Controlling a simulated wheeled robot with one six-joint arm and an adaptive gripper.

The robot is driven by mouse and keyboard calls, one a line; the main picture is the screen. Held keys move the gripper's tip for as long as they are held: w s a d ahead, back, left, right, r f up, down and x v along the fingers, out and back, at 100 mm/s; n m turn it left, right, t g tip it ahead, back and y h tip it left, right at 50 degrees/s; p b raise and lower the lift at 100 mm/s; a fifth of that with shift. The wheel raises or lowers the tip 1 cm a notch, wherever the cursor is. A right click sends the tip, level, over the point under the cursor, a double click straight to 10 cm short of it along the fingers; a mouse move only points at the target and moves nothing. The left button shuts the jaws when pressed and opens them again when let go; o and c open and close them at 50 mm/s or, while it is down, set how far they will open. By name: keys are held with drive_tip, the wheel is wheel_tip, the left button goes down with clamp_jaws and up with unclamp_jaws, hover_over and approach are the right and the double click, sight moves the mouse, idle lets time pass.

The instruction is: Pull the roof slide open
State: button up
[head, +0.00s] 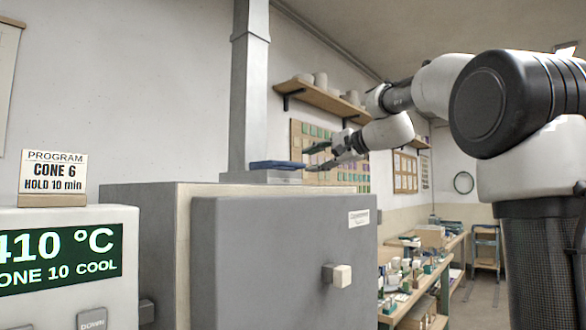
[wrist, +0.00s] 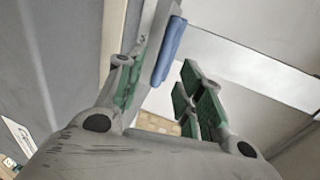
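The grey kiln (head: 285,262) fills the lower middle of the head view. On its roof, at the foot of the flue, is a pale grey block (head: 262,178) with a blue piece (head: 272,165) on top, which looks like the roof slide and its grip. My gripper (head: 314,157) is just right of the blue piece, its fingers apart. In the wrist view my gripper (wrist: 155,72) shows green-padded fingers spread open with nothing held. The blue piece (wrist: 169,52) lies ahead, between the finger lines, beside a grey edge. Contact cannot be told.
The vertical flue (head: 250,85) rises behind the slide. The controller display (head: 65,258) reads 410 °C and CONE 10 COOL; the card (head: 54,172) above says CONE 6, HOLD 10 min. A wall shelf (head: 325,97) with pots is behind my arm. A workbench (head: 420,290) stands right.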

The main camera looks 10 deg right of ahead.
sight(297, 164)
drive_tip(key=x, duration=0.8)
drive_tip(key=shift+r, duration=0.35)
clamp_jaws()
